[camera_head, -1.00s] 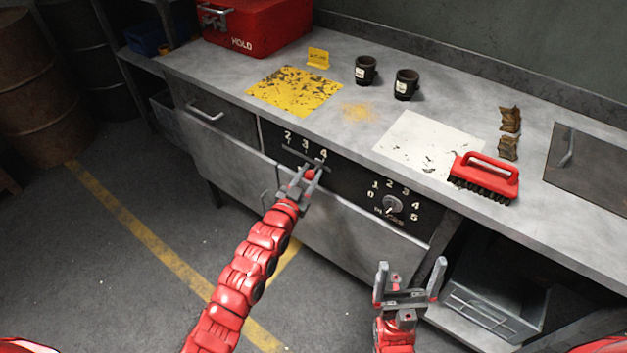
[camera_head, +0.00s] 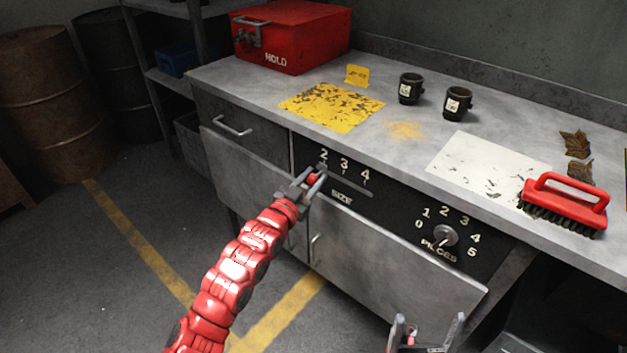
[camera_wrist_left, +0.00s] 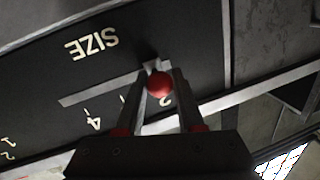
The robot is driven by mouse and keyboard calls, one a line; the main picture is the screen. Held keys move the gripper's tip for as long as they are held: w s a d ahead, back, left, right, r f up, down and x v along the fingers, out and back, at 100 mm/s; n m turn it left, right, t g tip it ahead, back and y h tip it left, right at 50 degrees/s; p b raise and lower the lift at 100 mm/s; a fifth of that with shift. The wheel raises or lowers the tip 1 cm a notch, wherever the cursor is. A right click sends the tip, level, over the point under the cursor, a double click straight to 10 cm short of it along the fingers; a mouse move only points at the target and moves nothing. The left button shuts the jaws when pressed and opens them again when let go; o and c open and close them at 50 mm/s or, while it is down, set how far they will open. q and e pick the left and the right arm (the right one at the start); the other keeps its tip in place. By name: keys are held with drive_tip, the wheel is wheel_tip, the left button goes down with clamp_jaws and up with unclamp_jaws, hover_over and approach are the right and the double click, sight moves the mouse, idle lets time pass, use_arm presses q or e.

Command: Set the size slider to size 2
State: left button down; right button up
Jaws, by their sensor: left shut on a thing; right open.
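The size slider is a slot (camera_head: 345,188) on the black panel, under the marks 2, 3 and 4 and above the word SIZE. Its red knob (camera_head: 313,180) is at the slot's left end, by the 2. My left gripper (camera_head: 312,184) is shut on the knob. In the left wrist view the red knob (camera_wrist_left: 160,84) sits between the two fingers, and the slot (camera_wrist_left: 100,88) runs off to the left past the 4. The 2 is partly hidden by a finger there. My right gripper (camera_head: 425,332) is open and empty at the bottom edge, partly cut off.
A PIECES dial (camera_head: 445,236) is on the same panel to the right. A drawer handle (camera_head: 233,127) juts out at the left. On the worktop are a red HOLD box (camera_head: 290,40), two dark mugs and a red brush (camera_head: 565,203). The floor in front is clear.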

use_arm(q)
drive_tip(key=c, duration=0.8)
unclamp_jaws()
drive_tip(key=shift+w+a, duration=0.1)
drive_tip(key=shift+a, duration=0.2)
drive_tip(key=shift+c, duration=0.2)
drive_tip(key=o, duration=0.3)
drive_tip(key=shift+a, duration=0.1)
drive_tip(key=shift+s, duration=0.25)
drive_tip(key=p+v, duration=0.3)
drive_tip(key=v, duration=1.4)
